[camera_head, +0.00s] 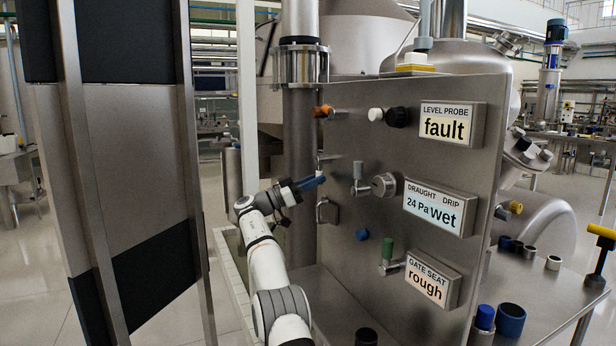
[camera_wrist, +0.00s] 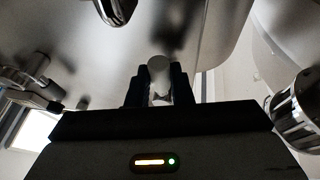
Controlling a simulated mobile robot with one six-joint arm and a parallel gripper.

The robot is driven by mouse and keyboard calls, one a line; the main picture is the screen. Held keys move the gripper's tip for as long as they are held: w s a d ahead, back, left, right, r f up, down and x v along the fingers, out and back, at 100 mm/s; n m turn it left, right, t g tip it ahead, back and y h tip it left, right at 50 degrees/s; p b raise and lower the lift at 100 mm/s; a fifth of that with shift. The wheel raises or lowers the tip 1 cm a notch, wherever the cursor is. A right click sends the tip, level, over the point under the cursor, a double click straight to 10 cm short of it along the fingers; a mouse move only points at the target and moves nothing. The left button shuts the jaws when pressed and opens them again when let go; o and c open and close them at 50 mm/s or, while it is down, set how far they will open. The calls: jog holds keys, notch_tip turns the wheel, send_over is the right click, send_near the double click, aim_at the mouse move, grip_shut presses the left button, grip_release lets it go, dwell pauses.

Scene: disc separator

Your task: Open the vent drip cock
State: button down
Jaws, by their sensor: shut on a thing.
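My gripper (camera_head: 313,182) is at the left part of the steel panel, its blue fingers pointing right. It is shut on a small pale handle (camera_head: 319,171) on a short fitting there, which looks like the vent drip cock, though no label on it is readable. In the wrist view my gripper (camera_wrist: 158,92) has a pale round-ended handle (camera_wrist: 158,66) between its two dark fingers. The fingers hide the handle's lower part. The draught and drip display (camera_head: 438,208) reads "24 Pa" and "Wet".
The steel panel (camera_head: 345,255) also carries a grey-handled valve (camera_head: 359,172), a green-handled valve (camera_head: 387,250), an orange knob (camera_head: 323,111) and a metal loop handle (camera_head: 322,211) just below my gripper. A vertical pipe (camera_head: 300,130) stands close behind. Other displays read "fault" (camera_head: 447,124) and "rough" (camera_head: 427,281).

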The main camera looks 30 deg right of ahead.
dwell(0.4)
jog(key=c, duration=1.3)
grip_release()
jog(key=p+v, duration=0.2)
jog(key=v, duration=0.5)
jog(key=shift+w+a+f, duration=0.15)
jog(key=shift+a+f, duration=0.05)
jog(key=shift+a, duration=0.15)
